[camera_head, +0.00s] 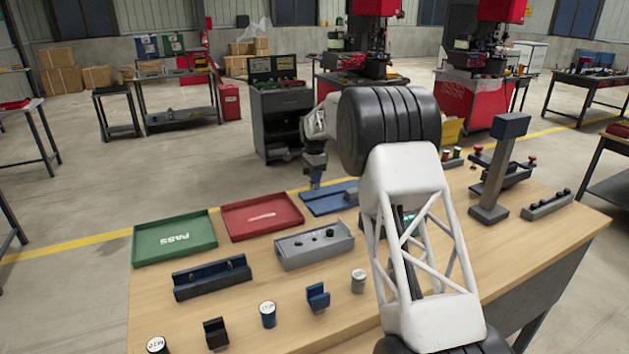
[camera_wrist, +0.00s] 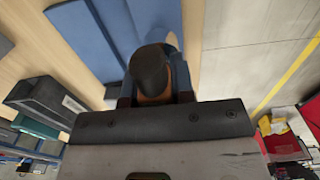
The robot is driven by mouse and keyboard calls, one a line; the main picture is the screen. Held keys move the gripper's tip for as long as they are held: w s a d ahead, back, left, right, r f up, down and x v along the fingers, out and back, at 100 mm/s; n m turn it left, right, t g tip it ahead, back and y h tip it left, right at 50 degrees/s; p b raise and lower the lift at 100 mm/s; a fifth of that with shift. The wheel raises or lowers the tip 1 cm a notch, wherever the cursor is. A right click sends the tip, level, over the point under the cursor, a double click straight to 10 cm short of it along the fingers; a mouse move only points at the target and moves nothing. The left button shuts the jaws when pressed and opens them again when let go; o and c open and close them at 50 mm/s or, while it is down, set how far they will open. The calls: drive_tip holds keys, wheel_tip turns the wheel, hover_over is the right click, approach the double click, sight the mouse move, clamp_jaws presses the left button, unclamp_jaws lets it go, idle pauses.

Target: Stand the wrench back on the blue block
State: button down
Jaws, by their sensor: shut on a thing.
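My gripper (camera_head: 315,178) is at the far side of the bench, low over a blue tray or plate (camera_head: 322,203). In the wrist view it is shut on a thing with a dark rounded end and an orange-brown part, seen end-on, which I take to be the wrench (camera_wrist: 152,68). Its full shape is hidden by the gripper. Blue surfaces (camera_wrist: 80,40) lie below it; I cannot tell whether it touches them. A small slotted blue block (camera_head: 318,298) stands near the front of the bench. A longer dark blue slotted block (camera_head: 212,279) lies farther left.
A green tray (camera_head: 172,240), a red tray (camera_head: 262,214) and a grey block with black knobs (camera_head: 314,246) are on the bench. Several small cylinders, one a blue-sided one (camera_head: 268,315), stand in front. A tall grey post (camera_head: 495,172) stands at the right. My arm hides the bench's middle.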

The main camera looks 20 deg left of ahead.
drive_tip(key=shift+f, duration=1)
drive_tip(key=shift+f, duration=0.15)
drive_tip(key=c, duration=1)
unclamp_jaws()
drive_tip(key=shift+o, duration=0.2)
wheel_tip(320, 180, up, 12)
drive_tip(key=shift+r, duration=0.15)
